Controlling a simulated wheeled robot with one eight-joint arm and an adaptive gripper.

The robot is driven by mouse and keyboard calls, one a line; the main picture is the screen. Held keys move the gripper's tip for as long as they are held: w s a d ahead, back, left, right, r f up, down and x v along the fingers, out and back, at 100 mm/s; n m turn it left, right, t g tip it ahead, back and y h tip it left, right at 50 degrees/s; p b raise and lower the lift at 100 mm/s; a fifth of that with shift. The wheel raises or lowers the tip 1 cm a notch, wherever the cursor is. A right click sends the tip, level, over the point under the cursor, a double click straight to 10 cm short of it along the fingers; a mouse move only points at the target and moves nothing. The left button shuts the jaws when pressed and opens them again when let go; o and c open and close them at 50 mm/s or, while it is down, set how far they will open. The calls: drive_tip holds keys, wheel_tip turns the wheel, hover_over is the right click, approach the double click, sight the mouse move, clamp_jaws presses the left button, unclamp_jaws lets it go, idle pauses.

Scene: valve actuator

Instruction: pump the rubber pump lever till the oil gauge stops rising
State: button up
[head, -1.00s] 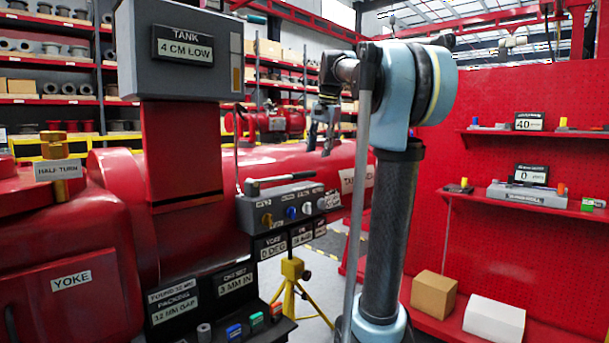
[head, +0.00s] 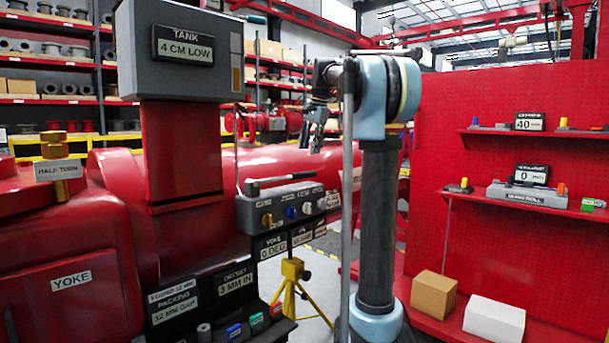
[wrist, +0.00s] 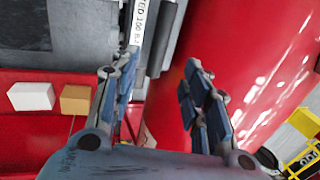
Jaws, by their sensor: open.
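A lever with a dark grip (head: 283,180) lies nearly level along the top of the grey valve panel (head: 290,205) in the head view. The tank gauge (head: 184,48) on the grey box reads "4 CM LOW", with a vertical tan strip (head: 237,75) beside it. My gripper (head: 317,140) hangs above and to the right of the lever, apart from it. In the wrist view my gripper (wrist: 158,85) has its two fingers spread wide with nothing between them. A dark bar beside a white label shows just beyond the fingers there; I cannot tell whether it is the lever.
The large red cylinder (head: 225,160) runs behind the panel. A yellow stand (head: 291,285) is below it. A brown box (head: 434,294) and a white box (head: 494,318) sit on the lower red shelf at right.

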drive_tip(key=x, duration=1.1)
clamp_jaws()
